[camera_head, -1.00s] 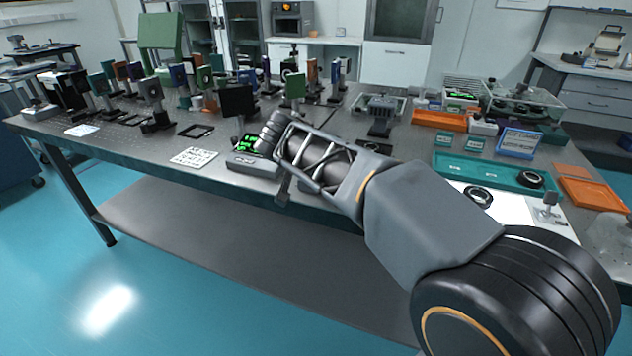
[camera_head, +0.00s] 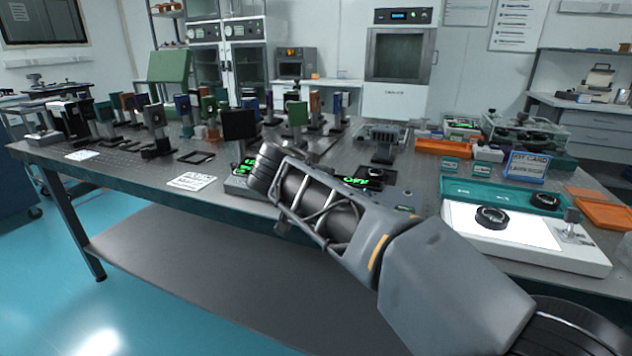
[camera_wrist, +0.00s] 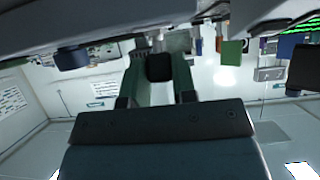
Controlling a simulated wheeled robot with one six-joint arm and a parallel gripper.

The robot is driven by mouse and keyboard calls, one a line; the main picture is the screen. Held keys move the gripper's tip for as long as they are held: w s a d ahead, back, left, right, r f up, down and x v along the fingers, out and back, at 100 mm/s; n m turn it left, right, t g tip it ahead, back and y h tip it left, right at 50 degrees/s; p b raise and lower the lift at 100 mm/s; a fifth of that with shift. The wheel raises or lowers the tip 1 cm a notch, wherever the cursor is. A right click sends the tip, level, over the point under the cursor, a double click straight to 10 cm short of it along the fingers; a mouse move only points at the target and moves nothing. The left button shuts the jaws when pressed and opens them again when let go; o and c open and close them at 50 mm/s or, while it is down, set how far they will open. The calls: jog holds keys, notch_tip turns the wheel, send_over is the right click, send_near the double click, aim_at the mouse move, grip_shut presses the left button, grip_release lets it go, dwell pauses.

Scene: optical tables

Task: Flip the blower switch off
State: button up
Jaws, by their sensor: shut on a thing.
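In the wrist view my gripper (camera_wrist: 158,85) has two green fingers closed on a small black block-like part (camera_wrist: 158,67). I cannot tell for sure whether this part is the blower switch. It lies close to the table edge and the grey hardware at the top of that upside-down-looking view. In the head view my arm crosses the front of the optical table, and my gripper is largely hidden by the wrist. A box with a green lit display reading OFF (camera_head: 358,181) shows just behind my arm. Another grey box (camera_head: 238,188) with a green display stands left of my wrist.
Several optical mounts on posts (camera_head: 240,125) crowd the table's left and middle. A white panel device (camera_head: 478,228) with a black ring (camera_head: 491,217), a teal tray (camera_head: 470,192) and orange trays (camera_head: 600,205) lie at the right. The floor in front is clear.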

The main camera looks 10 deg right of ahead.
jog(key=o, duration=0.9)
jog(key=p+v, duration=0.2)
jog(key=v, duration=1.2)
jog(key=shift+p, duration=0.3)
jog(key=s+d+r+n+g+y+p, duration=0.1)
jog(key=s+d+n+g+y+p, duration=0.1)
jog(key=p, duration=0.7)
jog(key=s+d+r+n+g+y+p, duration=0.1)
jog(key=s+d+p, duration=0.3)
jog(key=p, duration=0.6)
jog(key=s+d+r+n+g+y+p, duration=0.1)
jog(key=s+d+n+g+y+p, duration=0.2)
jog(key=p, duration=0.7)
jog(key=shift+s+d+r+n+y, duration=0.1)
jog(key=shift+s+d+n+y, duration=0.05)
jog(key=shift+s+n+y, duration=0.4)
